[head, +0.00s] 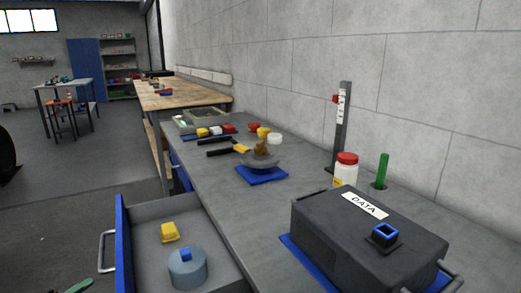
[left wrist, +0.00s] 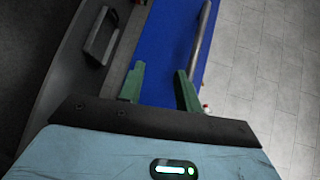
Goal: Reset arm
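My left gripper (left wrist: 159,72) shows in the left wrist view with its two green fingers apart and nothing between them. The metal handle (left wrist: 201,42) of a blue drawer front (left wrist: 165,45) runs down close to the right-hand finger; I cannot tell whether they touch. In the head view a green piece (head: 76,286), apparently a finger of my left gripper, shows at the lower left edge, below the drawer handle (head: 104,252). The drawer (head: 150,210) is open. My right gripper is in neither view.
The drawer holds a yellow block (head: 169,232) and a grey-blue round weight (head: 188,270). On the grey bench (head: 225,185) stand a dark DATA box (head: 340,225), a red-lidded jar (head: 345,172), an upright gauge (head: 342,125) and a green rod (head: 383,170).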

